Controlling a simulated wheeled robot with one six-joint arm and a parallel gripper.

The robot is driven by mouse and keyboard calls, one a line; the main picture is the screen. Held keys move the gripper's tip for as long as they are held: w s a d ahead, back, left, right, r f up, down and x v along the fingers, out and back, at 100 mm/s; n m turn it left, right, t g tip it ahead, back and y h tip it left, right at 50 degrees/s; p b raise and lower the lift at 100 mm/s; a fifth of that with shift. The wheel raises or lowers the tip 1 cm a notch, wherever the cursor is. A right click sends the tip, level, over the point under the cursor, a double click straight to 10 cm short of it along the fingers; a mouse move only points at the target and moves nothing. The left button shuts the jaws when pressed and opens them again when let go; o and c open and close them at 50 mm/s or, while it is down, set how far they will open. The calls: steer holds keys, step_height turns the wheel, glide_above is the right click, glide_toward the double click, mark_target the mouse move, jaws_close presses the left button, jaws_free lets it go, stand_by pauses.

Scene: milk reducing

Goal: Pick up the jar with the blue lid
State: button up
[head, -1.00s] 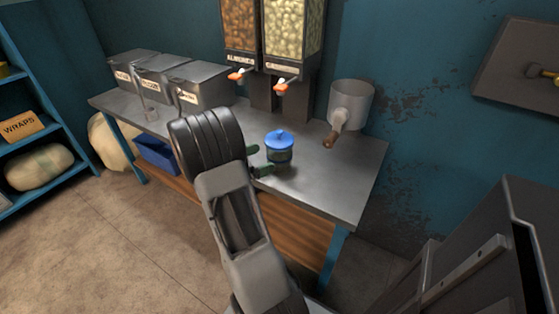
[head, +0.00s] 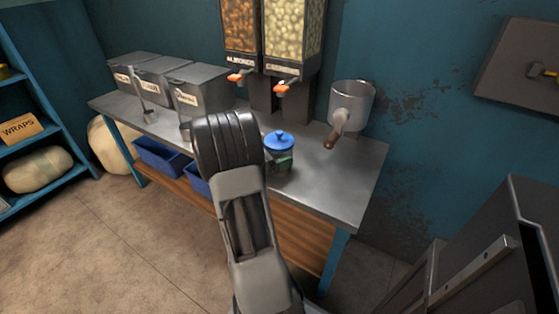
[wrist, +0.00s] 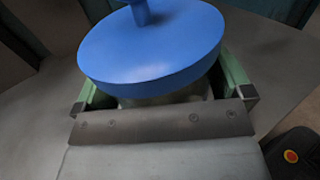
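The jar with the blue lid (head: 279,144) stands upright on the metal table, just right of my arm's dark wrist in the head view. Its round blue lid (wrist: 152,48) with a knob fills the upper middle of the wrist view, and a little of the jar's body (wrist: 165,99) shows under it. My gripper (wrist: 163,84) has its green fingers to the left and right of the jar, apart from each other, with the jar between them. The lid hides parts of the fingers. I see no clear contact with the jar's sides.
The metal table (head: 335,192) has free room right of the jar. A grey pot (head: 351,105) with a brown handle is behind right. Dispensers (head: 268,35) stand at the back, grey lidded bins (head: 195,92) at the left, and blue bins (head: 162,157) underneath.

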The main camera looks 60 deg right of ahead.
steer(key=c, duration=0.7)
steer(key=shift+r, duration=0.1)
